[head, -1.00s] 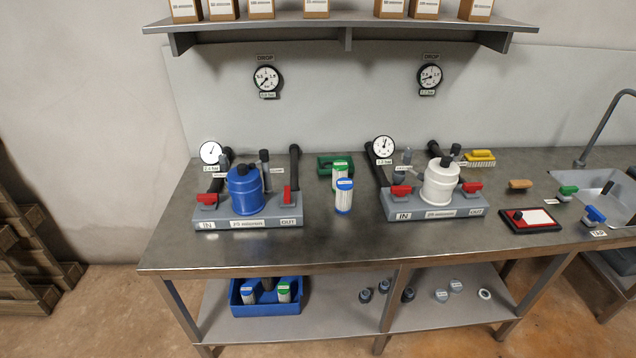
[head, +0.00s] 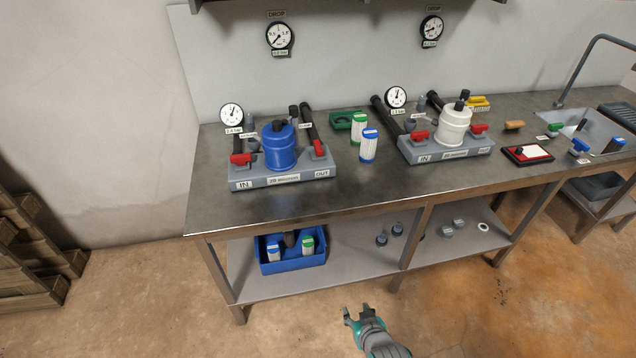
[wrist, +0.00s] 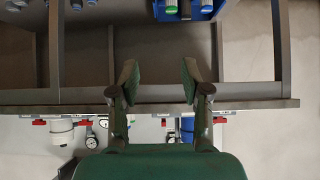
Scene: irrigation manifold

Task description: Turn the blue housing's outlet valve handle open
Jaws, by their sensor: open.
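The blue housing (head: 279,148) stands on a grey base on the bench, between its IN and OUT ends. Its outlet valve handle (head: 319,148) is red and sits at the OUT side, by a black pipe; it looks narrow and slanted, while the red inlet handle (head: 241,159) lies crosswise. My gripper (head: 357,311) is open and empty, in front of the bench and well below its top, apart from the housing. In the wrist view, my gripper (wrist: 159,80) shows two spread fingers, with part of the blue housing (wrist: 187,125) beyond the bench edge.
A white housing (head: 453,127) with red handles stands to the right. Green-topped and blue-topped cartridges (head: 368,146) stand between the housings. The bench's front edge (head: 330,217) and lower shelf (head: 350,277), with a blue bin (head: 292,264), lie ahead of my gripper.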

